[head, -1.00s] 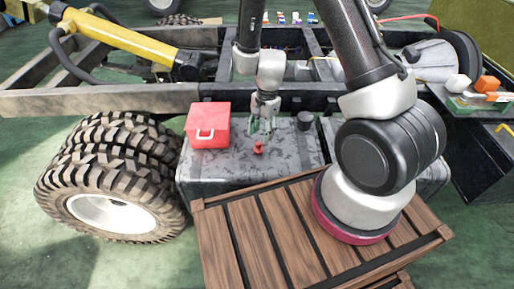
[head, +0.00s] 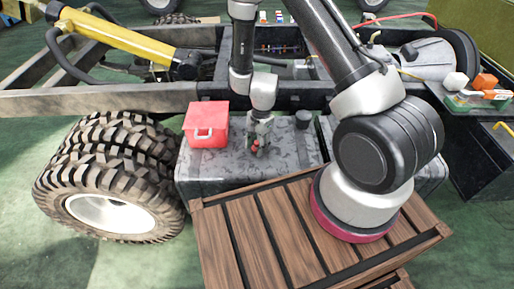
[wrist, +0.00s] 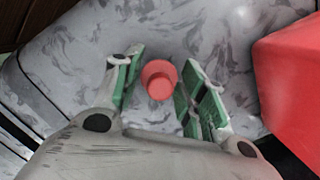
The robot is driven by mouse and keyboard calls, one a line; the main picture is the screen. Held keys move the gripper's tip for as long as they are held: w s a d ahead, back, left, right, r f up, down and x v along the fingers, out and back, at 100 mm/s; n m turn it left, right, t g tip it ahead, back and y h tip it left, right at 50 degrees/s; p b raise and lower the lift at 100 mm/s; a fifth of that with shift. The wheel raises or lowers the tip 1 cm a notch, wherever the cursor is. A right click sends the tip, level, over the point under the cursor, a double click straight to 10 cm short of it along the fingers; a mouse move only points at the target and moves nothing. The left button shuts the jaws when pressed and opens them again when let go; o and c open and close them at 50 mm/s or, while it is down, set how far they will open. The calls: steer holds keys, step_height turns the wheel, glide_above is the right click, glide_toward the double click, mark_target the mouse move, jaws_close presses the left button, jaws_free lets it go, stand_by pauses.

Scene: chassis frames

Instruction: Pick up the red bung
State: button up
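The red bung (wrist: 159,80) stands on the grey mottled top of a metal box, between the two fingers of my gripper in the wrist view. My gripper (wrist: 155,86) is open, with green pads on either side of the bung. A gap shows between the bung and the left pad; the right pad is very close to it, and I cannot tell whether it touches. In the head view the bung (head: 256,145) is small and partly hidden by my gripper (head: 258,143), which points down at it.
A red box with a white handle (head: 207,126) stands to the left of my gripper in the head view. A wooden slatted crate (head: 240,235) is in front, and a large tyre (head: 110,180) is at left.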

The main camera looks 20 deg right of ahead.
steer(key=c, duration=0.4)
